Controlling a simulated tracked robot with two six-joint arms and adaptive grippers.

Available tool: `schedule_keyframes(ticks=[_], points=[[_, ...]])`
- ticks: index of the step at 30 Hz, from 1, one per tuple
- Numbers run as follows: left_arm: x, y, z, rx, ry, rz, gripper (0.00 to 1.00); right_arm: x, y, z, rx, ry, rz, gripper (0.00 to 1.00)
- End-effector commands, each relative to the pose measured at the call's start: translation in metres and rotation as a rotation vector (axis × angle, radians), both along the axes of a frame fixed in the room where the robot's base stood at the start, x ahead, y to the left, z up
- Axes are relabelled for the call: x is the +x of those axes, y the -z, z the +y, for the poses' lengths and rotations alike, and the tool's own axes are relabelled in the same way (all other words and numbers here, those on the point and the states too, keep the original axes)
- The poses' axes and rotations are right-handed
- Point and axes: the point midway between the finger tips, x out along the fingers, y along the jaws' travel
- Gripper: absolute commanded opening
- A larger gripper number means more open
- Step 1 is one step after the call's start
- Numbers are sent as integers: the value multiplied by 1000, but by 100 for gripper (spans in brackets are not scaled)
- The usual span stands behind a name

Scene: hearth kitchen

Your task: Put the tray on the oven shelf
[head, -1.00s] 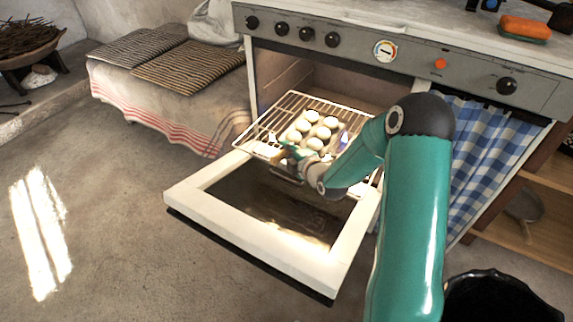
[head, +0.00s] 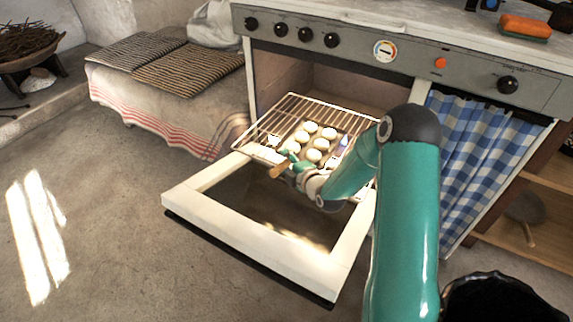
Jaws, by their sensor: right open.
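My right gripper (head: 281,164) is open at the front left of the tray, low over the shelf's front edge. A small tan piece shows at its fingers; I cannot tell what it is. The gripper and wrist hide the tray's near right part, and contact with the tray cannot be told. My left gripper is not in view.
The oven door (head: 250,240) hangs open below the shelf. A blue checked curtain (head: 478,165) is right of the oven. A bench with striped mats (head: 188,66) stands at left. A black bin (head: 492,298) is at lower right. The floor at left is clear.

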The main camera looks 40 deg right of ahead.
Motion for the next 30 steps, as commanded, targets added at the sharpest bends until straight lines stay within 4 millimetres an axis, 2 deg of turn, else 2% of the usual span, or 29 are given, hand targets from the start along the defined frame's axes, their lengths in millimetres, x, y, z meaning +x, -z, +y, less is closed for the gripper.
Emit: schedule_keyframes(ticks=[4,8,18,22,30], points=[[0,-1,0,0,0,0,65,-4,-2,1,0,0,0,48],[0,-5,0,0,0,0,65,-18,-7,4,0,1,1,48],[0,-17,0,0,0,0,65,-79,-28,20,1,2,1,48],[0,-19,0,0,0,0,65,-97,-33,24,0,2,1,48],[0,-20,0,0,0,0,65,-111,-37,29,-1,0,-1,48]])
